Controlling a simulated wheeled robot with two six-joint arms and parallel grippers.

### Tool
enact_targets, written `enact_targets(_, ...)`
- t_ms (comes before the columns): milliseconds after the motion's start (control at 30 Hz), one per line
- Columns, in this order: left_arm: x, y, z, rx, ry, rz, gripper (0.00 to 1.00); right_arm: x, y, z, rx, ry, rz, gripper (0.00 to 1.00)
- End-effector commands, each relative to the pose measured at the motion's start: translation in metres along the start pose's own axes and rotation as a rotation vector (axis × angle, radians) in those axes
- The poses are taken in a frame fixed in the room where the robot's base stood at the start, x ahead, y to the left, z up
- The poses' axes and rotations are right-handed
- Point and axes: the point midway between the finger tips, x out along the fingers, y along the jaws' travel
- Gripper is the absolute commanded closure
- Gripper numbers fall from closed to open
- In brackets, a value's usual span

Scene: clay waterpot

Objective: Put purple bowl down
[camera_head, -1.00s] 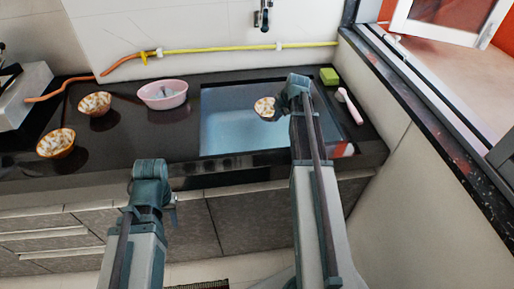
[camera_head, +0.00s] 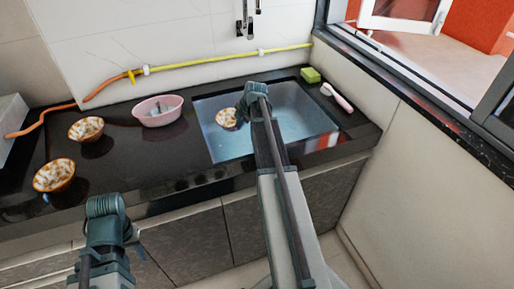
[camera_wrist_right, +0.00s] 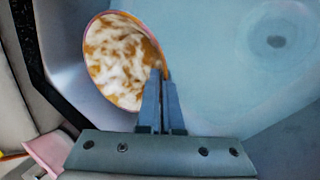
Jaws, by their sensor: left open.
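A bowl with a mottled white and orange-brown inside (camera_head: 227,119) is over the left part of the sink; its rim shows thin pinkish-purple and orange edges in the right wrist view (camera_wrist_right: 122,62). My right gripper (camera_wrist_right: 163,82) is shut on the bowl's rim, and the bowl is tilted in that view. In the head view its fingers are hidden behind the wrist. I cannot tell whether the bowl touches the sink. My left gripper (camera_head: 105,207) is open in front of the counter, apart from all bowls.
The sink (camera_head: 300,125) has free room to the right, with its drain (camera_wrist_right: 276,42) clear. A pink basin (camera_head: 157,112) and two patterned bowls (camera_head: 86,129) (camera_head: 54,175) stand on the dark counter. A green sponge (camera_head: 310,75) and a pink-white brush (camera_head: 337,98) lie at the right.

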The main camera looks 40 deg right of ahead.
Motion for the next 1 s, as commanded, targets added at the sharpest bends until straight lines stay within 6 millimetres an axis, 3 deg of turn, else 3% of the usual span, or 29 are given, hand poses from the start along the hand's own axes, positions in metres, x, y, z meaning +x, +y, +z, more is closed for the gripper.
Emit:
enact_targets(167, 0.008, 0.001, -0.001, 0.0, 0.0, 0.0, 0.6, 0.009, -0.002, 0.0, 0.0, 0.001, -0.002, 1.0)
enact_targets(533, 0.06, 0.006, -0.004, 0.0, 0.0, 0.0, 0.6, 0.056, -0.024, 0.0, 0.0, 0.001, -0.003, 1.0)
enact_targets(833, 0.065, 0.006, -0.004, 0.0, 0.0, 0.0, 0.6, 0.06, -0.027, 0.0, 0.0, 0.0, -0.003, 1.0)
enact_targets(1000, 0.083, 0.008, -0.005, 0.0, 0.0, 0.0, 0.6, 0.077, -0.034, 0.0, 0.0, 0.0, -0.003, 1.0)
